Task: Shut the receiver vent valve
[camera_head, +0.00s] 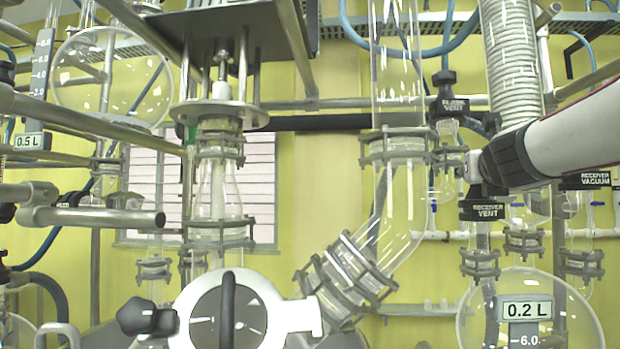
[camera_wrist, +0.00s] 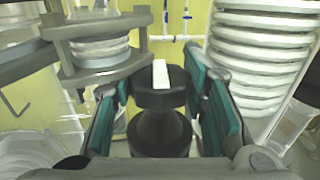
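The receiver vent valve's black knob (camera_wrist: 160,132) shows in the wrist view, with a white mark on its top running up and down in the picture. My gripper (camera_wrist: 157,90) is open, its two teal pads on either side of the knob. A gap shows between the left pad and the knob; the right pad is closer, and I cannot tell whether it touches. In the head view the RECEIVER VENT label (camera_head: 485,211) hangs just below the black end of my arm, which hides the knob there.
The flask vent valve (camera_head: 447,103) stands close by on the left, and the RECEIVER VACUUM label (camera_head: 583,181) on the right. A coiled condenser (camera_head: 513,60) rises behind my arm. The round 0.2 L receiver (camera_head: 475,315) is below. Glass and metal clamps (camera_wrist: 98,55) crowd the left.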

